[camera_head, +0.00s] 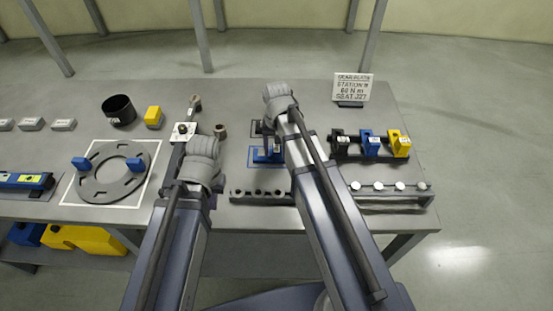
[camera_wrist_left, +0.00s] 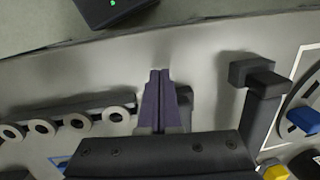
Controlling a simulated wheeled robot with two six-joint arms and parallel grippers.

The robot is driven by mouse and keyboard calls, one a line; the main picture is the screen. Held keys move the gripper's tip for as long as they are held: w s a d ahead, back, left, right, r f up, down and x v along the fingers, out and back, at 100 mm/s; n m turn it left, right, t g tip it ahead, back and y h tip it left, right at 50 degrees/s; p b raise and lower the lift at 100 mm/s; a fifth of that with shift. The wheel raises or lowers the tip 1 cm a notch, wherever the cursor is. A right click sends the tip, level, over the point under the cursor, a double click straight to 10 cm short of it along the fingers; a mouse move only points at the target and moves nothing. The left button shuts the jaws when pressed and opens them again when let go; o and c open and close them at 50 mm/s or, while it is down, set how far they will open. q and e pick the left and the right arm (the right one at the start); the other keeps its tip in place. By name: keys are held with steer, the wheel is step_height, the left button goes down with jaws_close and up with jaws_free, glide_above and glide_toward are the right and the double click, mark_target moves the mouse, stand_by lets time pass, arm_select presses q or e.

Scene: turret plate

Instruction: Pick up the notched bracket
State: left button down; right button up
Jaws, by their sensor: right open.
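I cannot tell for sure which piece is the notched bracket. A blue piece (camera_head: 266,154) stands by a blue outlined square, partly hidden by my right arm. Black (camera_head: 340,142), blue (camera_head: 370,143) and yellow (camera_head: 398,144) bracket-like blocks stand in a row on the right. My right gripper (camera_head: 278,97) is over the back middle of the table; its fingers are hard to see, with nothing visible in them. My left gripper (camera_head: 203,152) is over the table further left. In the left wrist view its fingers (camera_wrist_left: 160,74) are together and empty, beside a small grey block (camera_wrist_left: 184,100).
A slotted ring (camera_head: 108,188) with two blue blocks lies at left. A black cup (camera_head: 118,110) and a yellow block (camera_head: 153,116) stand behind. A holed rail (camera_head: 262,195) lies near the front edge; the left wrist view shows a dark upright post (camera_wrist_left: 262,110). A sign (camera_head: 352,87) stands at back right.

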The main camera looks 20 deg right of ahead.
steer(key=shift+c, duration=0.2)
jaws_close()
stand_by(1.1)
